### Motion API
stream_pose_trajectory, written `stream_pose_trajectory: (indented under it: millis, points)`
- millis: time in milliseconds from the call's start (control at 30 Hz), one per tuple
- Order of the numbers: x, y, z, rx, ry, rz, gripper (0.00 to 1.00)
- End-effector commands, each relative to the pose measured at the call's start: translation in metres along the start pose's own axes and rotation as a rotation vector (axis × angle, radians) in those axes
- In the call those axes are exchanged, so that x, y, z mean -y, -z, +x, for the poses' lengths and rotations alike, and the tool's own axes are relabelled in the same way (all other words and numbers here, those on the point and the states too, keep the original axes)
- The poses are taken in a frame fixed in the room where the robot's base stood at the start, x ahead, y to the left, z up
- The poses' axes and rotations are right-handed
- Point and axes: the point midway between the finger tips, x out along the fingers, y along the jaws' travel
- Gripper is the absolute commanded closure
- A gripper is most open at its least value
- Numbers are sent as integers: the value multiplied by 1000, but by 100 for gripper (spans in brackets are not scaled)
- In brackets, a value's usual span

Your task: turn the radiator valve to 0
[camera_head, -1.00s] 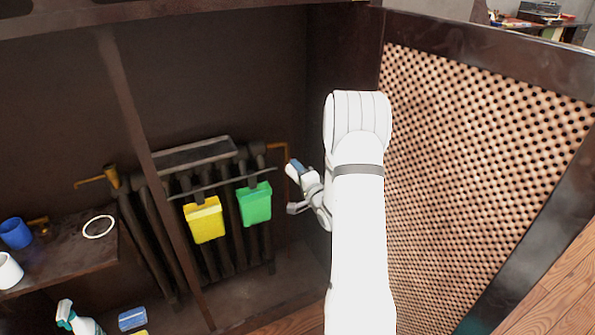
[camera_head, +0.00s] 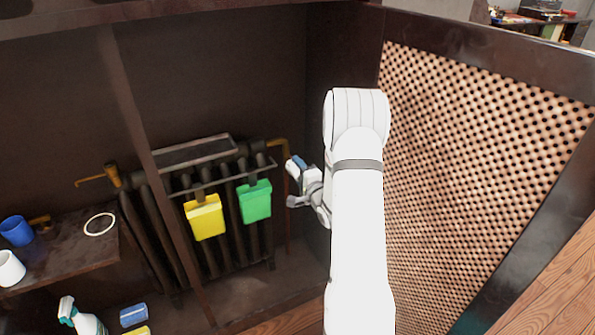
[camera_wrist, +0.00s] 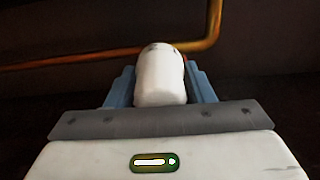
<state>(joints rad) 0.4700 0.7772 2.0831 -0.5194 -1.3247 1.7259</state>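The radiator valve is a white rounded knob (camera_wrist: 162,78) with faint dark marks on top and a bit of red at its right edge, in the wrist view. My gripper (camera_wrist: 161,88) has its blue fingers on either side of the knob, close against it, and appears shut on it. In the head view my gripper (camera_head: 294,182) is at the right end of the dark radiator (camera_head: 230,232), by a copper pipe (camera_head: 287,225). I cannot make out the knob clearly there. The number it points to is not readable.
A yellow box (camera_head: 205,218) and a green box (camera_head: 255,201) hang on the radiator front, left of my gripper. A perforated cabinet door (camera_head: 470,180) stands open at the right. A shelf (camera_head: 80,255) with cups is at the left; a spray bottle (camera_head: 82,320) is below.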

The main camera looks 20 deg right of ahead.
Motion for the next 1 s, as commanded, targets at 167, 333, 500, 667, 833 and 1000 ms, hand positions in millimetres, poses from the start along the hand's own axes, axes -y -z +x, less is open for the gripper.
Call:
stream_pose_trajectory:
  millis: [167,333,500,667,833,1000]
  points:
    - [0,0,0,0,0,-1,37]
    - [0,0,0,1,0,-1,35]
    - [0,0,-5,0,-2,-1,35]
    - [2,0,-29,-1,-3,1,35]
    - [1,0,-58,-1,-3,1,35]
    - [0,0,-75,1,-1,-1,35]
